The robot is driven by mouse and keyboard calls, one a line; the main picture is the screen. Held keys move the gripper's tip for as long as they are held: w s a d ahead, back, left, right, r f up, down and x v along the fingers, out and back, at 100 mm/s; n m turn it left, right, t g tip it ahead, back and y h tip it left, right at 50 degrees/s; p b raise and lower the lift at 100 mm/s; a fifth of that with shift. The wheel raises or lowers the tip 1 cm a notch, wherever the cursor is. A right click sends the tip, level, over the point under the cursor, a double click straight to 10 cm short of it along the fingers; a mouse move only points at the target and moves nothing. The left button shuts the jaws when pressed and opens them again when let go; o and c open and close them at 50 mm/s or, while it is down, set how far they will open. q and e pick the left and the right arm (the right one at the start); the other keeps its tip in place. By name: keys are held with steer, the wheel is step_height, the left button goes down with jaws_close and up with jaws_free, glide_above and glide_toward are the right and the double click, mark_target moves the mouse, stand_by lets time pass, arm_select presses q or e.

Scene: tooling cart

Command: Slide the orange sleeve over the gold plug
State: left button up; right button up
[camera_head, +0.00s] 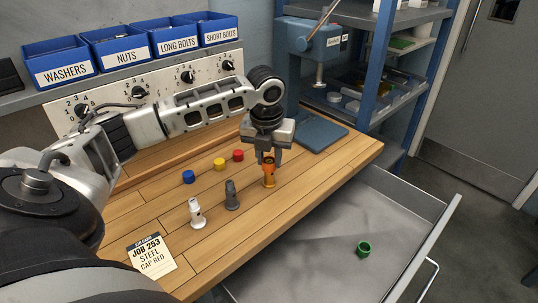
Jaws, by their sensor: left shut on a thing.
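My left gripper (268,157) points straight down over the right part of the wooden bench. It is shut on the small orange sleeve (268,162), which is partly hidden between the fingertips. The gold plug (269,181) stands upright on the bench directly below, with its wider foot showing. The sleeve is in line with the plug's top. Their colours blend, so I cannot tell how far the sleeve is around the plug or whether it is just above it. My right gripper is not in view.
A dark grey plug (231,196) and a silver plug (195,213) stand to the left. Blue (188,177), yellow (219,164) and red (238,155) pieces lie behind them. A job card (151,255) lies in front. A green ring (363,248) lies in the open drawer (335,222).

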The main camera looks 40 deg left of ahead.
arm_select(q)
steer(key=shift+f, duration=0.25)
steer(key=shift+f, duration=0.35)
steer(key=shift+f, duration=0.35)
stand_by(0.5)
steer(key=shift+f, duration=0.25)
steer(key=shift+f, duration=0.1)
stand_by(0.4)
steer(key=shift+f, duration=0.5)
steer(key=shift+f, duration=0.25)
stand_by(0.4)
